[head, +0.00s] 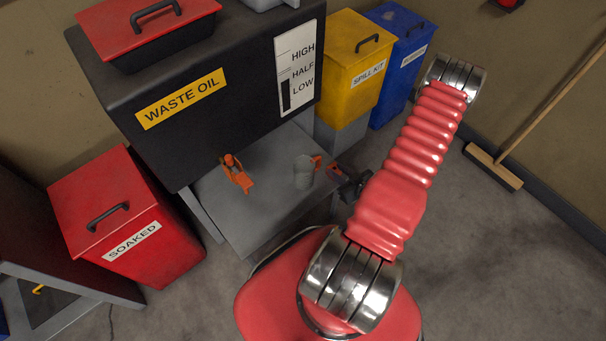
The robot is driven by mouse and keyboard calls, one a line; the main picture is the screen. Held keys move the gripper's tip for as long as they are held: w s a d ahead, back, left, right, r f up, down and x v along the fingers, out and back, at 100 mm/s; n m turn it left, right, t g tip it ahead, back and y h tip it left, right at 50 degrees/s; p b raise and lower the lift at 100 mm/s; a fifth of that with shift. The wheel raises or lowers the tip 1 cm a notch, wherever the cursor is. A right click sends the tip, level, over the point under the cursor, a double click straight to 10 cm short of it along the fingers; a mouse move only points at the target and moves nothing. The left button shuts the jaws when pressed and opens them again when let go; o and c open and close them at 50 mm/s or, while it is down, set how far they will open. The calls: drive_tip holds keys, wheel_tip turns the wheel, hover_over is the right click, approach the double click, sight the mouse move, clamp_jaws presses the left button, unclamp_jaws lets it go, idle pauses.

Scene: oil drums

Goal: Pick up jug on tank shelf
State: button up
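A small grey jug (304,172) stands on the grey shelf (262,225) below the black waste oil tank (215,110). It looks upright, near the shelf's right side. My gripper (325,167) is just right of the jug, with orange and red parts close to the jug's right edge.
An orange tool-like object (237,174) is on the shelf left of the jug. A red soaked bin (125,220) stands left. Yellow spill kit (352,60) and blue (396,65) bins stand behind right. A broom (493,167) is far right; floor there is clear.

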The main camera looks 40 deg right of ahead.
sight(320, 163)
drive_tip(key=shift+s+a+f+m+t+h, duration=0.15)
drive_tip(key=shift+s+a+f+m+t, duration=0.2)
drive_tip(key=shift+s+a, duration=0.2)
drive_tip(key=shift+s+a+f+m+t+h, duration=0.15)
drive_tip(key=shift+s+a+f+m+t, duration=0.1)
drive_tip(key=shift+s+a+f, duration=0.25)
drive_tip(key=shift+r, duration=0.1)
drive_tip(key=shift+x, duration=4.3)
drive_tip(key=shift+x, duration=2.6)
drive_tip(key=shift+d, duration=0.1)
drive_tip(key=shift+c, duration=0.4)
clamp_jaws()
